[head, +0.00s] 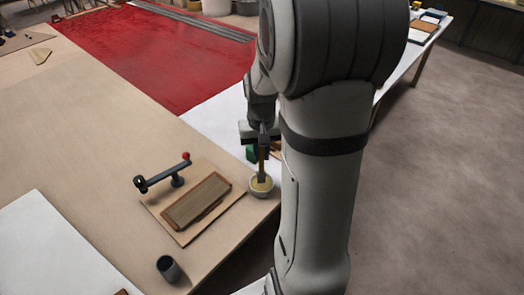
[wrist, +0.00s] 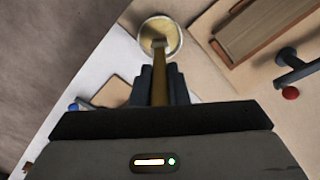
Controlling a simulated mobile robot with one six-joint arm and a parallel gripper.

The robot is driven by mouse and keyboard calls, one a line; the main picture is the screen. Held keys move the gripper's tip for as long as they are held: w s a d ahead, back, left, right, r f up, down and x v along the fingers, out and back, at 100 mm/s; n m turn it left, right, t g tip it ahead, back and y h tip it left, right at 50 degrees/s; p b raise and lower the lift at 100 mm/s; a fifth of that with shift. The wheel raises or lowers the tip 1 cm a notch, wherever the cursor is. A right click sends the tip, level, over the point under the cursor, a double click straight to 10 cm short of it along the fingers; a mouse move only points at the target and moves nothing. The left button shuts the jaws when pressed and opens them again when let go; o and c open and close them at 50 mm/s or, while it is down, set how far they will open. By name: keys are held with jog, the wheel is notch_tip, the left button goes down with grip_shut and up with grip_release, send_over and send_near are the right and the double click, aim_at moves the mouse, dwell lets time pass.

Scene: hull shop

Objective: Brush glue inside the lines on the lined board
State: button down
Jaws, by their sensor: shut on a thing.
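My gripper (head: 262,138) is shut on a brush, pointing down at the table's right edge. The brush (wrist: 160,80) has a yellowish-brown handle and shows between the dark fingers in the wrist view. Its bristle end is at a round pale pot (head: 262,193) of yellowish glue; in the wrist view the tip lies over the glue (wrist: 157,27). I cannot tell how deep it dips. A board with a brown rim and a grey-tan face (head: 197,203), likely the lined board, lies left of the pot on a tan base plate (head: 180,237). I cannot make out lines on it.
A dark lever with a red knob (head: 186,156) stands behind the board. A dark grey cup (head: 168,268) stands at the front. A green object (head: 251,154) is beside my gripper. A white sheet (head: 40,250) lies at left; bare tabletop (head: 110,130) is behind.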

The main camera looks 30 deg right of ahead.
jog(key=shift+f+b, duration=0.4)
jog(key=shift+f, duration=0.15)
dwell(1.5)
jog(key=shift+r+p, duration=2.75)
jog(key=shift+r, duration=0.85)
jog(key=shift+f, duration=0.1)
